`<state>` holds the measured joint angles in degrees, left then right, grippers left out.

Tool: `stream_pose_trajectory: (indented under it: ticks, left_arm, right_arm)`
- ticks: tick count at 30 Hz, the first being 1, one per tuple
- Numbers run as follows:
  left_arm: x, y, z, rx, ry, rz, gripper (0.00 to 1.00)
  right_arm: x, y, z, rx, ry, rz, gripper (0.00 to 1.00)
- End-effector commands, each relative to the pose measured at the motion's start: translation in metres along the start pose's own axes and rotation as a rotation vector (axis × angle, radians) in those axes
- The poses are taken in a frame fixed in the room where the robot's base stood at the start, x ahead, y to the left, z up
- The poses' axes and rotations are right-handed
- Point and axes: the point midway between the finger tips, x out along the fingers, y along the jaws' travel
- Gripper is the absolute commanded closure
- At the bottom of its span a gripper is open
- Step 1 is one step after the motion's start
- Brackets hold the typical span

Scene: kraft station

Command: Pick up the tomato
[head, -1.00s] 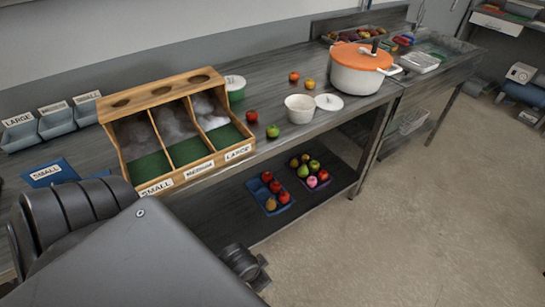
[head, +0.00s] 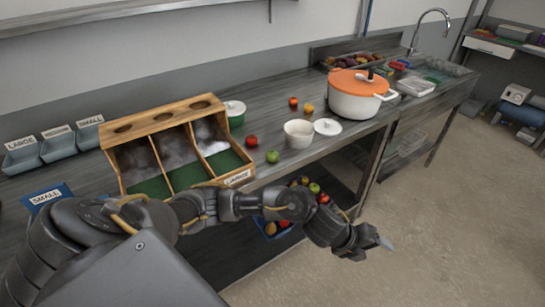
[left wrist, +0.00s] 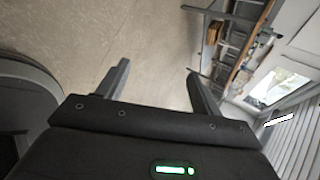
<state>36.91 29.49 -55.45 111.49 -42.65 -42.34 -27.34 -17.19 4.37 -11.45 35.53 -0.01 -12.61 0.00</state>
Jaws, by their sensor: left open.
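Two round red items are on the counter: one (head: 251,140) beside a green apple (head: 272,157), and a smaller one (head: 293,101) farther back, beside an orange fruit (head: 309,108). I cannot tell for sure which is the tomato. My left gripper (head: 378,243) is stretched out over the floor in front of the counter, well apart from both. In the left wrist view its fingers (left wrist: 157,70) are spread with only floor between them. My right gripper is not in view.
A wooden sorting box (head: 151,120) stands left on the counter. A white bowl (head: 298,133), a lid (head: 327,126) and an orange-lidded pot (head: 357,97) stand to the right. Fruit trays on the lower shelf (head: 230,262) are partly hidden by my arm. The floor at right is clear.

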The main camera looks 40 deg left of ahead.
Motion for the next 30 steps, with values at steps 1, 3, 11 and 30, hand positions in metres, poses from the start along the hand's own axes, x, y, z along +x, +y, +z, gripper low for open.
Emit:
stream_pose_trajectory:
  ticks: [1,3,11,30]
  left_arm:
    - [-0.003,0.002,0.028,0.139,0.005,0.051,0.34]
    - [-0.012,0.012,0.061,0.311,0.033,0.142,0.34]
    - [-0.129,0.052,0.222,0.635,0.107,0.541,0.34]
    - [-0.304,0.077,0.312,0.539,0.174,0.784,0.34]
  right_arm:
    - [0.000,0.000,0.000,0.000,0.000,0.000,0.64]
    - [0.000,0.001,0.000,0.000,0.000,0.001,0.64]
    - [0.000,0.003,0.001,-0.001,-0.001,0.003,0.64]
    - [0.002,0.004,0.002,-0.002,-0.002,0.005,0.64]
